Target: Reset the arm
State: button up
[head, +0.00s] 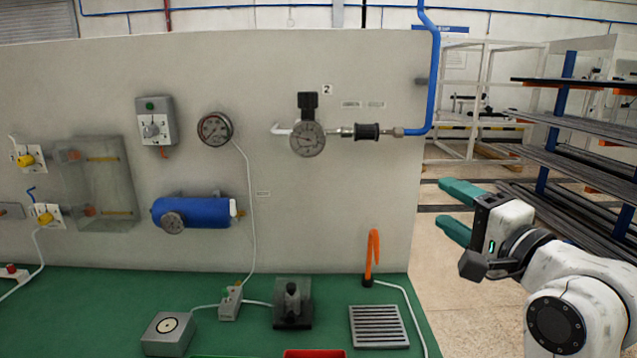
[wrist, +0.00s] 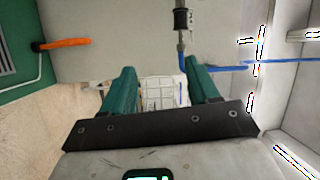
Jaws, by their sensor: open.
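My gripper (head: 457,211) is at the right of the head view, beside the right edge of the grey panel and apart from it. Its two green fingers point left toward the panel. They are spread with nothing between them. In the wrist view my gripper (wrist: 160,88) also shows its two fingers apart, with a gap between them through which a pale gridded thing is seen behind.
The upright panel (head: 360,220) carries gauges, a blue cylinder (head: 190,210) and a blue pipe (head: 436,80). The green bench (head: 90,310) holds a grille (head: 379,326) and an orange hook (head: 372,257). A rack (head: 570,155) stands behind my arm at right.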

jog(key=s+d+f+n+g+h, duration=0.1)
jog(key=s+f+n+g, duration=0.3)
jog(key=f, duration=0.7)
jog(key=s+d+f+g+h, duration=0.15)
jog(key=s+f, duration=0.35)
jog(key=f, duration=0.6)
jog(key=s+d+f+n+g+h, duration=0.1)
jog(key=s+f+n+g+h, duration=0.3)
jog(key=f, duration=0.6)
jog(key=s+d+f+n+g, duration=0.1)
jog(key=s+f+g, duration=0.1)
jog(key=s+f, duration=0.3)
jog(key=s+d+f+n+g, duration=0.1)
jog(key=s+f, duration=0.3)
jog(key=s, duration=0.8)
jog(key=s+d+f+n+g, duration=0.1)
jog(key=s+f+g, duration=0.3)
jog(key=s, duration=0.5)
jog(key=shift+d+f+n, duration=0.25)
jog(key=shift+f+n, duration=0.05)
jog(key=shift+f, duration=0.5)
